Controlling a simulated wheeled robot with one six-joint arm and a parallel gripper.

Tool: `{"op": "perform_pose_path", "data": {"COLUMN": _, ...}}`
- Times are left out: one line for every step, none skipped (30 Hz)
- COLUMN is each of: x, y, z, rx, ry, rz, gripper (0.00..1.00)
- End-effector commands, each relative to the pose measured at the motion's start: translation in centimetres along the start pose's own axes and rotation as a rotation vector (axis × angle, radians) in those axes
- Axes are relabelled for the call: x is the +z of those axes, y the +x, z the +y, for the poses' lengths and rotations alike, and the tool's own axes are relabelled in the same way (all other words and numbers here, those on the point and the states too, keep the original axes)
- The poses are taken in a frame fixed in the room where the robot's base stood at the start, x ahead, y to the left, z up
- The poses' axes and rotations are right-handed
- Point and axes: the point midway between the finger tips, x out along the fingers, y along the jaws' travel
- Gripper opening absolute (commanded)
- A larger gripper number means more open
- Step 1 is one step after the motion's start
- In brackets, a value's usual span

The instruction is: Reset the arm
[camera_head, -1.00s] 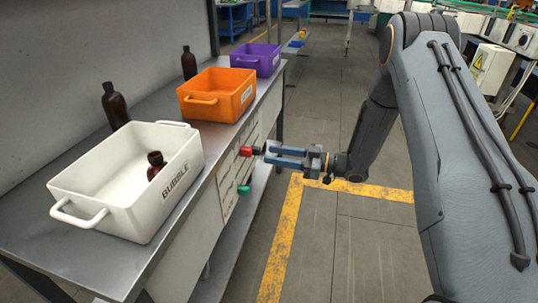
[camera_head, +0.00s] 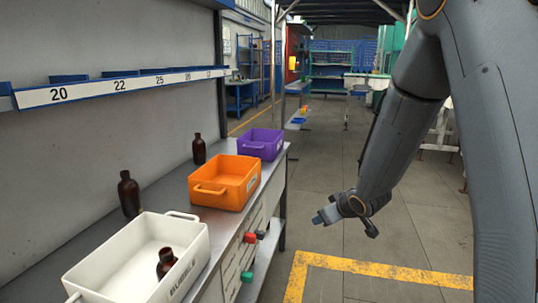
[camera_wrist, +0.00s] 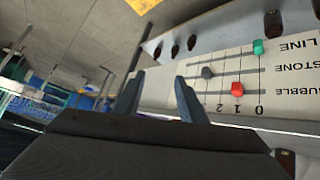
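My gripper (camera_head: 326,215) is out over the floor to the right of the workbench, apart from everything. In the wrist view its two blue-grey fingers (camera_wrist: 158,100) stand apart with nothing between them, so it is open and empty. Two more amber bottles stand upright on the bench behind the crates, one at the left (camera_head: 129,194) and one farther back (camera_head: 199,149).
The white crate (camera_head: 192,250), orange crate (camera_head: 214,200) and purple crate (camera_head: 250,151) stand in a row on the metal bench (camera_head: 175,191). A slider panel with red (camera_head: 250,238) and green (camera_head: 246,277) knobs is on the bench front. The floor (camera_head: 315,200) beside it is clear.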

Motion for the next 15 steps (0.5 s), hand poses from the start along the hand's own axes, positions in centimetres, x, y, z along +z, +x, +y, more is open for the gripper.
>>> {"op": "perform_pose_path", "data": {"x": 0.8, "y": -3.0, "z": 0.2, "rx": 0.036, "ry": 0.039, "rz": -0.073, "gripper": 0.38}}
{"op": "perform_pose_path", "data": {"x": 1.7, "y": -4.5, "z": 0.2, "rx": 0.055, "ry": 0.065, "rz": -0.121, "gripper": 0.38}}
{"op": "perform_pose_path", "data": {"x": 2.9, "y": -6.5, "z": 0.0, "rx": 0.075, "ry": 0.101, "rz": -0.186, "gripper": 0.38}}
{"op": "perform_pose_path", "data": {"x": 3.9, "y": -8.2, "z": -0.2, "rx": 0.088, "ry": 0.131, "rz": -0.236, "gripper": 0.38}}
{"op": "perform_pose_path", "data": {"x": 4.9, "y": -9.8, "z": -0.6, "rx": 0.097, "ry": 0.161, "rz": -0.285, "gripper": 0.38}}
{"op": "perform_pose_path", "data": {"x": 6.2, "y": -12.1, "z": -1.3, "rx": 0.105, "ry": 0.200, "rz": -0.349, "gripper": 0.38}}
{"op": "perform_pose_path", "data": {"x": 7.2, "y": -13.8, "z": -1.9, "rx": 0.108, "ry": 0.231, "rz": -0.398, "gripper": 0.38}}
{"op": "perform_pose_path", "data": {"x": 8.2, "y": -15.5, "z": -2.7, "rx": 0.108, "ry": 0.260, "rz": -0.445, "gripper": 0.38}}
{"op": "perform_pose_path", "data": {"x": 9.4, "y": -17.6, "z": -3.8, "rx": 0.104, "ry": 0.298, "rz": -0.503, "gripper": 0.38}}
{"op": "perform_pose_path", "data": {"x": 10.2, "y": -19.1, "z": -4.6, "rx": 0.098, "ry": 0.324, "rz": -0.544, "gripper": 0.38}}
{"op": "perform_pose_path", "data": {"x": 11.0, "y": -20.5, "z": -5.4, "rx": 0.091, "ry": 0.350, "rz": -0.582, "gripper": 0.38}}
{"op": "perform_pose_path", "data": {"x": 11.9, "y": -22.2, "z": -6.5, "rx": 0.080, "ry": 0.380, "rz": -0.628, "gripper": 0.38}}
{"op": "perform_pose_path", "data": {"x": 12.4, "y": -23.4, "z": -7.3, "rx": 0.071, "ry": 0.402, "rz": -0.659, "gripper": 0.38}}
{"op": "perform_pose_path", "data": {"x": 13.0, "y": -24.5, "z": -8.1, "rx": 0.061, "ry": 0.420, "rz": -0.687, "gripper": 0.38}}
{"op": "perform_pose_path", "data": {"x": 13.6, "y": -25.7, "z": -9.0, "rx": 0.049, "ry": 0.442, "rz": -0.719, "gripper": 0.38}}
